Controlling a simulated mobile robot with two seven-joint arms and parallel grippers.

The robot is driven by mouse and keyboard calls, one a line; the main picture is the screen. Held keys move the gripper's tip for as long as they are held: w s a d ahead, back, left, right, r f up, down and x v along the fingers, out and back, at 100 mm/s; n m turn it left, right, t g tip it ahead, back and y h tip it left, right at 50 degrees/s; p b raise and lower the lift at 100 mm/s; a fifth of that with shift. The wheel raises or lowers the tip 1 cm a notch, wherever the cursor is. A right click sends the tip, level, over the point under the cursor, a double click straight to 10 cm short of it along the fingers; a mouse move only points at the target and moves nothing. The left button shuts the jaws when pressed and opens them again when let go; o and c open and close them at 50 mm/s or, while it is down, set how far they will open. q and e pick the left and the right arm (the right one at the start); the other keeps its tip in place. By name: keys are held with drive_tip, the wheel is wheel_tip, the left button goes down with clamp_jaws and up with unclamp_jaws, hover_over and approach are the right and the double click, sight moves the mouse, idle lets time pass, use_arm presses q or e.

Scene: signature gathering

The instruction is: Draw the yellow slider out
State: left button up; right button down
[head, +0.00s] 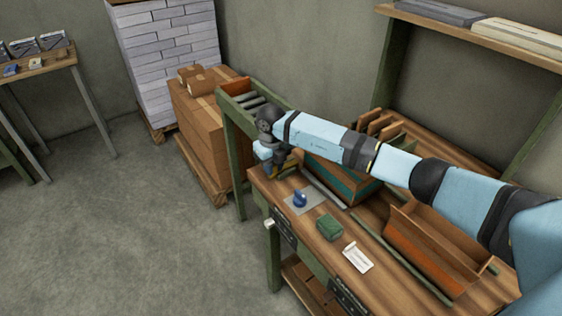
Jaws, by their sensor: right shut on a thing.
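My right gripper (278,171) reaches down at the far left end of the wooden workbench (315,203). It is shut on a small yellow piece (289,162), which looks like the yellow slider. My gripper and wrist cover much of it, so its full shape and how far out it sits cannot be told. My left gripper is not in view.
Near the gripper lie a grey pad (294,207) with a blue knobbed object (300,198), a green block (329,227) and a white paper (358,257). A teal-and-brown box (345,180) and an orange-brown tray (425,248) stand behind. A roller stand (237,91) adjoins the bench.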

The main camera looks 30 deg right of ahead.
drive_tip(key=c, duration=1.4)
unclamp_jaws()
drive_tip(key=shift+a, duration=0.2)
drive_tip(key=o, duration=0.4)
drive_tip(key=shift+a, duration=0.15)
drive_tip(key=shift+o, duration=0.2)
drive_tip(key=shift+r, duration=0.1)
drive_tip(key=shift+r, duration=0.35)
wheel_tip(320, 180, up, 13)
drive_tip(key=shift+b, duration=0.45)
